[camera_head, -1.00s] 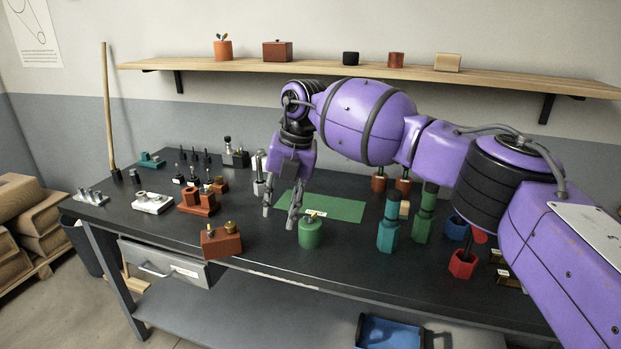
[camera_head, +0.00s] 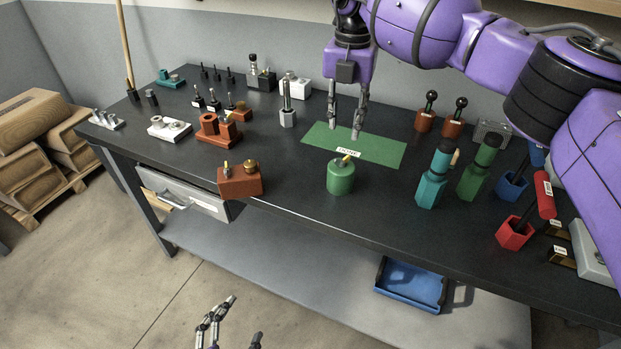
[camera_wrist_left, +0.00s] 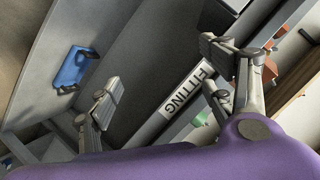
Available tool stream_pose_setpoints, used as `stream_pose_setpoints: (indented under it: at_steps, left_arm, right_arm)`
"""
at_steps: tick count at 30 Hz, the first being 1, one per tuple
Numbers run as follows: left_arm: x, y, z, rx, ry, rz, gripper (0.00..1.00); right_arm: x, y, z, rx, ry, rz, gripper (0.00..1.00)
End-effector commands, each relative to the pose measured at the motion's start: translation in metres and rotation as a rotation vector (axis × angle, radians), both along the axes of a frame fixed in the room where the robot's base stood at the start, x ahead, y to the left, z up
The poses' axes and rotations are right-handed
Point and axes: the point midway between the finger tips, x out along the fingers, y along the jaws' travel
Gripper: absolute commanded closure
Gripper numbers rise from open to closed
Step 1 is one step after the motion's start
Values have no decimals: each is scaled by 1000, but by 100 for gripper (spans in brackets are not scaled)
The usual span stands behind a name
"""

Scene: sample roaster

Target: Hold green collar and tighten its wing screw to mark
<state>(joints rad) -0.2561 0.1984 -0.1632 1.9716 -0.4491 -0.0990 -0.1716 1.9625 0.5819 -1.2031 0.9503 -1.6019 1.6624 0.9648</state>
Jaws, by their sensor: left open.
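The green collar (camera_head: 341,179) is a short upright cylinder on the dark bench near its front edge. A small yellow wing screw (camera_head: 346,158) shows at its top; I cannot make out a mark. My right gripper (camera_head: 344,132) points down over the green mat (camera_head: 385,150), behind the collar, with its fingers apart and nothing between them. My left gripper (camera_head: 245,318) is low in front of the bench, below and left of the collar, open and empty. In the left wrist view its two fingers (camera_wrist_left: 165,85) stand wide apart. Neither gripper touches the collar.
A red-brown block (camera_head: 240,182) with knobs stands left of the collar. Teal (camera_head: 432,185) and green (camera_head: 474,178) hexagonal holders stand to the right, with a red holder (camera_head: 514,235) beyond. A blue tray (camera_head: 411,284) lies on the lower shelf. A drawer (camera_head: 185,196) is under the bench.

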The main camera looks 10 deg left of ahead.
Motion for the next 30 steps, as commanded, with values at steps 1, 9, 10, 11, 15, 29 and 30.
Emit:
stream_pose_setpoints:
  at_steps: [1, 9, 10, 11, 15, 29, 30]
  left_arm:
    - [25, -9, 19, 78, -83, -73, 26]
    - [125, -78, 127, 616, -577, -480, 26]
    - [133, -89, 139, 692, -640, -529, 26]
    - [142, -99, 151, 773, -705, -579, 26]
    - [173, -141, 192, 1165, -978, -794, 26]
    - [273, -124, 185, 2099, -1268, -1065, 26]
    - [276, -125, 185, 2113, -1270, -1068, 26]
  right_arm:
    - [0, 0, 0, 0, 0, 0, 69]
    - [0, 0, 0, 1, 0, 1, 69]
    - [0, 0, 0, 1, 0, 1, 69]
    - [0, 0, 0, 1, 0, 1, 69]
    - [0, 0, 0, 1, 0, 1, 69]
    - [0, 0, 0, 1, 0, 1, 69]
    - [0, 0, 0, 1, 0, 1, 69]
